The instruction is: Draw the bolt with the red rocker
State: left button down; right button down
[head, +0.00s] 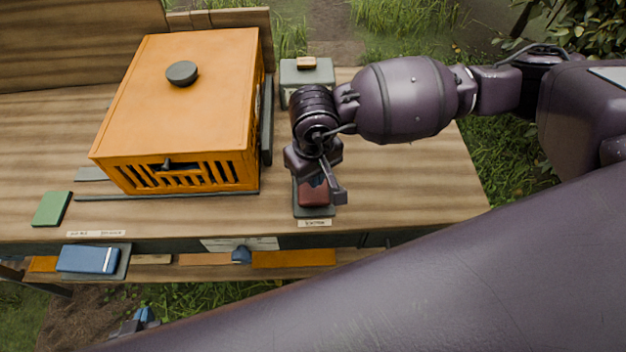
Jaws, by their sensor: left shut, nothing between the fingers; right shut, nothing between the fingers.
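The red rocker (313,196) sits on a small dark base near the front edge of the bench, behind a small label. A bit of blue shows behind the red. My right gripper (325,187) is shut and empty, pointing down right over the rocker and partly hiding it. I cannot tell whether it touches. An orange box (190,95) with a slotted front stands to the left. A dark catch (168,164) shows on its front; I cannot tell whether this is the bolt. My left gripper is not in view.
A grey box (305,72) with a tan top piece stands behind my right gripper. A green block (52,208) lies at the left, with a blue block (88,259) on a lower plate. My large arm link covers the lower right. Bench space right of the rocker is clear.

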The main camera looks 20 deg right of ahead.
pick_arm(q)
jog(key=shift+s+f+b, duration=0.35)
jog(key=shift+s+f, duration=0.05)
jog(key=shift+f, duration=0.2)
pick_arm(e)
jog(key=shift+f, duration=0.55)
pick_arm(q)
jog(key=shift+w+f+b, duration=0.1)
jog(key=shift+f+b, duration=0.3)
jog(key=shift+f, duration=0.1)
pick_arm(e)
jog(key=shift+f, duration=0.6)
pick_arm(q)
jog(key=shift+s+f, duration=0.25)
pick_arm(e)
jog(key=shift+f, duration=0.2)
pick_arm(q)
jog(key=shift+s+f+g, duration=0.15)
jog(key=shift+f+g, duration=0.05)
jog(key=shift+g, duration=0.1)
pick_arm(e)
jog(key=shift+f, duration=0.15)
